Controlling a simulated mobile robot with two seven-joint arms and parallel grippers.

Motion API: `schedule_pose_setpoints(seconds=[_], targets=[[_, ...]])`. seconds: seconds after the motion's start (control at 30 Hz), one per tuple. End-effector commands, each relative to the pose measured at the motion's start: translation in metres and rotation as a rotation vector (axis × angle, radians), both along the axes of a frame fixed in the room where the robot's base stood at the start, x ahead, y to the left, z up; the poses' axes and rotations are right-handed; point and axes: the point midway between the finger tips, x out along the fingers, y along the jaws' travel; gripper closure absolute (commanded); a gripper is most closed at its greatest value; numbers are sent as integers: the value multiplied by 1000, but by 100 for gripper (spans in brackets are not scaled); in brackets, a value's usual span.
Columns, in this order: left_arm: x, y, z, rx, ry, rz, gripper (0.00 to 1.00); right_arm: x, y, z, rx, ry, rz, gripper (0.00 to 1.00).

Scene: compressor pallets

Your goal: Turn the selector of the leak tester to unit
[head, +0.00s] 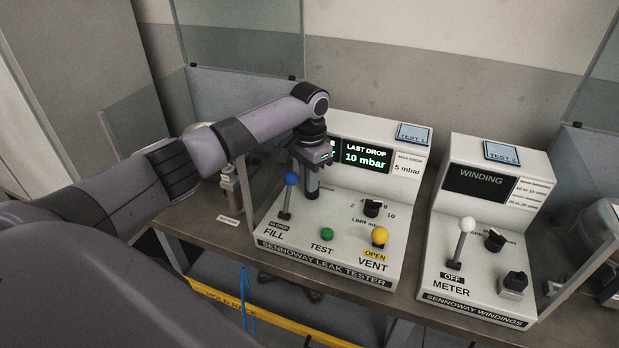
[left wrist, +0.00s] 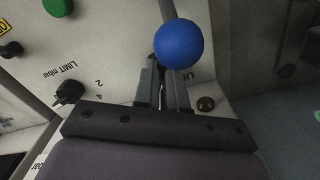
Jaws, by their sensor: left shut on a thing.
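The leak tester (head: 345,235) is a white sloped box on the bench, with a lit display (head: 367,156) reading "LAST DROP 10 mbar". My left gripper (head: 312,194) points down onto its panel, behind the blue-knobbed FILL lever (head: 287,200). In the left wrist view my left gripper (left wrist: 165,72) is shut on a small dark part, apparently the selector, mostly hidden between the fingers. Letters beginning "U" show just right of the fingers. The selector's pointing direction cannot be told. The lever's blue ball (left wrist: 180,43) overlaps the fingertips in that view. My right gripper is out of view.
The windings tester (head: 482,230) with a white-knobbed lever stands to the right. Clear panels (head: 240,35) stand behind the bench.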

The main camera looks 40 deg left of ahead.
Motion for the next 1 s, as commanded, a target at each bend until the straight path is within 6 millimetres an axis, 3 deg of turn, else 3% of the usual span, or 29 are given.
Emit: schedule_pose_setpoints(seconds=[0.37,1.0], targets=[[0,-2,0,-2,0,163,100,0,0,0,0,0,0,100],[1,-6,1,-3,1,748,100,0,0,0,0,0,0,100]])
